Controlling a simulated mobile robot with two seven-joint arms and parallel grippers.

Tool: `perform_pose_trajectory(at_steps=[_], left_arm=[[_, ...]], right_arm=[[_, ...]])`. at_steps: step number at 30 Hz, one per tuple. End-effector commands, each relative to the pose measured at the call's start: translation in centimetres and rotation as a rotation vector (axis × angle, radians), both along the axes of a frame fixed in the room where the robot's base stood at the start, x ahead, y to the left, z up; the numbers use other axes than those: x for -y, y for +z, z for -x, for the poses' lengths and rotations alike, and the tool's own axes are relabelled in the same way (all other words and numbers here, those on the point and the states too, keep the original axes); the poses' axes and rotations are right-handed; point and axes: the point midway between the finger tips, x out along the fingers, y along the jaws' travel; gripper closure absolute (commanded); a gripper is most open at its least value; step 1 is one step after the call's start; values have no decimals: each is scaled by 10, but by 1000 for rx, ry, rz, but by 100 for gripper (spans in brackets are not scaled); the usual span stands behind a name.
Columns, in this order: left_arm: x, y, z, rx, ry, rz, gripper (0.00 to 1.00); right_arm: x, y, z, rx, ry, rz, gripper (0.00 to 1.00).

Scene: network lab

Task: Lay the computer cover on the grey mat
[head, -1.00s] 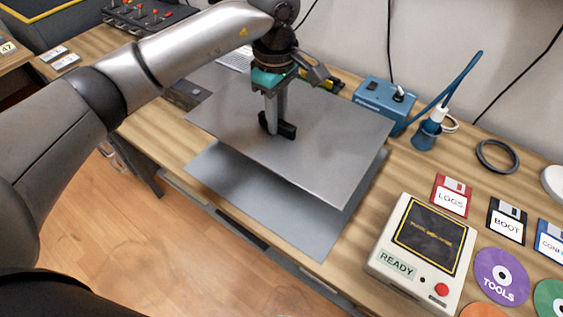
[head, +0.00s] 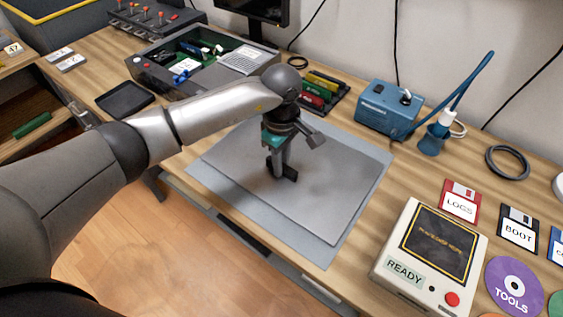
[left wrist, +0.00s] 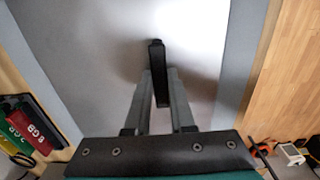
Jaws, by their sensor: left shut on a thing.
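The computer cover (head: 325,185) is a flat grey metal panel with a black handle (head: 290,174). It lies flat over the grey mat (head: 335,247), or very close above it; I cannot tell if it touches. The mat shows as a border along the cover's front, left and right edges. My left gripper (head: 281,172) points down and is shut on the handle. In the left wrist view the fingers (left wrist: 160,90) close on the black handle (left wrist: 158,72), with the cover (left wrist: 100,45) filling the middle. My right gripper is not in view.
The open computer case (head: 150,75) stands behind at the left, beside a black tray (head: 125,99). Coloured modules (head: 318,90) stand in a rack behind the mat. A blue box (head: 389,108) is at the back right, and a READY device (head: 430,255) is to the right.

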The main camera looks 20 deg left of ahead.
Motion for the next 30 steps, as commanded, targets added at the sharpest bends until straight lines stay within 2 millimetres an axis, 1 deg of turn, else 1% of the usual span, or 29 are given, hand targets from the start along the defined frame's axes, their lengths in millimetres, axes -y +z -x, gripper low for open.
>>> perform_pose_trajectory(at_steps=[6, 7, 12, 14, 15, 24, 26, 29, 30], left_arm=[[0, -2, 0, 1, 0, 0, 100], [0, -2, 0, -1, 0, 0, 76], [0, -1, 0, -1, 0, 0, 57], [0, -1, 0, -1, 0, 0, 50], [0, -1, 0, -1, 0, 0, 48], [0, 2, 0, -1, 0, 0, 48], [0, 8, -1, 2, 0, 1, 48], [-1, 26, -1, 4, -1, -1, 48], [0, 34, -1, 4, -1, -1, 48]], right_arm=[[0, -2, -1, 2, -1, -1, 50], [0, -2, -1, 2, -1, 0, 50], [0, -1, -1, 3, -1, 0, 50], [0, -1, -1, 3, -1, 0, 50], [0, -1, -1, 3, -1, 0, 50], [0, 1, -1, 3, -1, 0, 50], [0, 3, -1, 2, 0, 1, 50], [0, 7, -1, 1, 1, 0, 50], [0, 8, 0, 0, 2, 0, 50]])
